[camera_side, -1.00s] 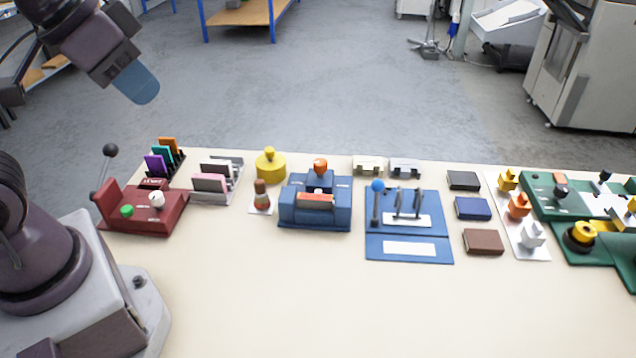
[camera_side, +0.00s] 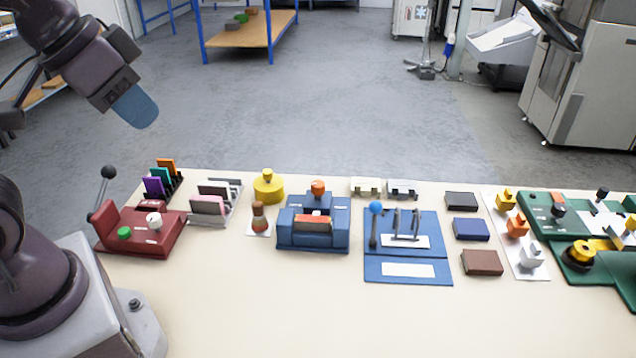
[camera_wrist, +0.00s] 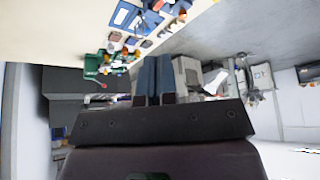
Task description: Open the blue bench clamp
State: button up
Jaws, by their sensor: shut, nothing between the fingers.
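Two blue devices stand mid-bench; I cannot tell for sure which is the bench clamp. One is a blue block-shaped device (camera_side: 287,238) with an orange knob (camera_side: 318,187) on top and an orange-red piece lying in its front. To its right is a flat blue plate (camera_side: 430,263) with an upright lever (camera_side: 374,228) topped by a blue ball, and grey metal arms beside it. My gripper (camera_side: 142,114) hangs high at the upper left, away from both. Its blue fingers are together and empty; the wrist view (camera_wrist: 153,80) also shows them side by side.
Left on the bench (camera_side: 240,310) stand a red device (camera_side: 140,240) with a black-knobbed lever, card racks (camera_side: 214,205) and a yellow weight-like piece (camera_side: 268,188). Right are flat blocks (camera_side: 471,229), small knobbed pieces (camera_side: 517,226) and a green station (camera_side: 580,225). The front of the bench is clear.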

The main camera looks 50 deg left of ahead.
jog(key=o, duration=0.4)
jog(key=shift+f, duration=0.1)
jog(key=shift+c, duration=0.2)
jog(key=o, duration=0.3)
jog(key=shift+w+f+g, duration=0.15)
jog(key=shift+f+g, duration=0.15)
jog(key=shift+f, duration=0.05)
jog(key=o, duration=0.4)
jog(key=shift+w+a+f+g, duration=0.1)
jog(key=shift+w+f+g, duration=0.25)
jog(key=shift+f, duration=0.2)
jog(key=m+g, duration=0.4)
jog(key=m, duration=1)
send_over(318, 183)
notch_tip(318, 183, down, 16)
notch_tip(318, 183, down, 12)
jog(key=shift+f, duration=0.1)
